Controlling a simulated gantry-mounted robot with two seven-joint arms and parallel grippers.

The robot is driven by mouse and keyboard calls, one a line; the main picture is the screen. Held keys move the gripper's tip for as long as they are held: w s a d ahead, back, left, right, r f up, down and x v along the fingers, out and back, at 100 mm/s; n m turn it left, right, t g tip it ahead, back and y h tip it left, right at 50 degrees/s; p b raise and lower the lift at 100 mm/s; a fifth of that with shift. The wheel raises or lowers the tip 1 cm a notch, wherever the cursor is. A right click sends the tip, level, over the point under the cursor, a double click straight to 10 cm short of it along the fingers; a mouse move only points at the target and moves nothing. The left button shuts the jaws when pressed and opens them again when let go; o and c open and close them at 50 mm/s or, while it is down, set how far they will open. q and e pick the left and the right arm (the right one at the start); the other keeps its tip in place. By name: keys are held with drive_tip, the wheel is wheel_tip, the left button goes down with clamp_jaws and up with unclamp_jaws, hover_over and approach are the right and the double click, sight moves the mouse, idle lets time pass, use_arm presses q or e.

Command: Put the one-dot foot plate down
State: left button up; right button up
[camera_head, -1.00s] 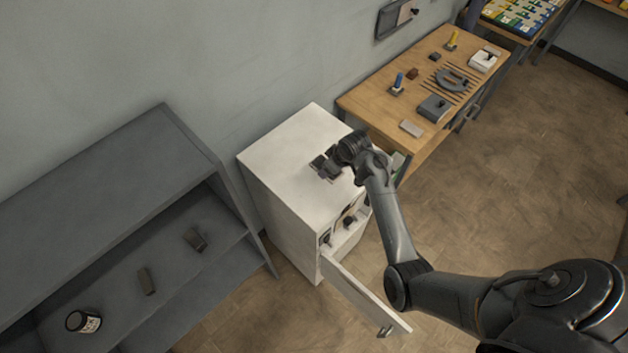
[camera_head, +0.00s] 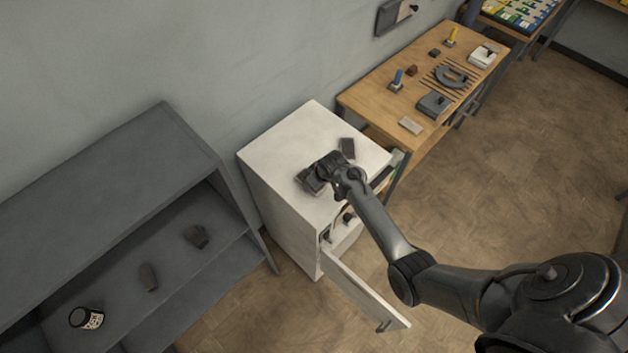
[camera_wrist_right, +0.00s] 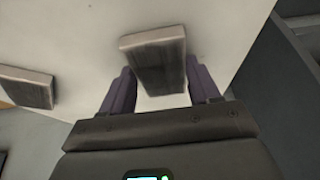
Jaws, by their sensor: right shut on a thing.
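My right gripper (camera_head: 312,180) is over the front left part of the white cabinet's top (camera_head: 290,150). It is shut on a dark grey foot plate (camera_wrist_right: 155,60), which shows between the two fingers in the right wrist view. I cannot tell whether this plate touches the cabinet top. A second dark plate (camera_head: 348,148) lies flat on the top, behind and to the right of the gripper; it also shows at the left of the right wrist view (camera_wrist_right: 27,87). No dot marks are readable on either plate. My left gripper is not in view.
The cabinet's door (camera_head: 365,290) hangs open at the front, with small parts inside. A wooden bench (camera_head: 375,100) with several parts stands behind right. The cabinet top's back left is clear.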

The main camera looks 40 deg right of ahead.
drive_tip(key=o, duration=1.3)
drive_tip(key=shift+f, duration=0.1)
drive_tip(key=shift+c, duration=0.2)
drive_tip(key=v, duration=1.1)
drive_tip(key=s+a+r, duration=0.2)
drive_tip(key=s+a, duration=0.3)
drive_tip(key=s, duration=0.3)
drive_tip(key=s+a+r, duration=0.2)
drive_tip(key=s+a, duration=0.2)
drive_tip(key=s, duration=0.4)
drive_tip(key=s+a+r+n+g, duration=0.1)
drive_tip(key=s+a+r, duration=0.1)
drive_tip(key=s+a, duration=0.3)
drive_tip(key=s, duration=0.3)
drive_tip(key=shift+s+a+p, duration=0.15)
drive_tip(key=shift+a+p, duration=0.2)
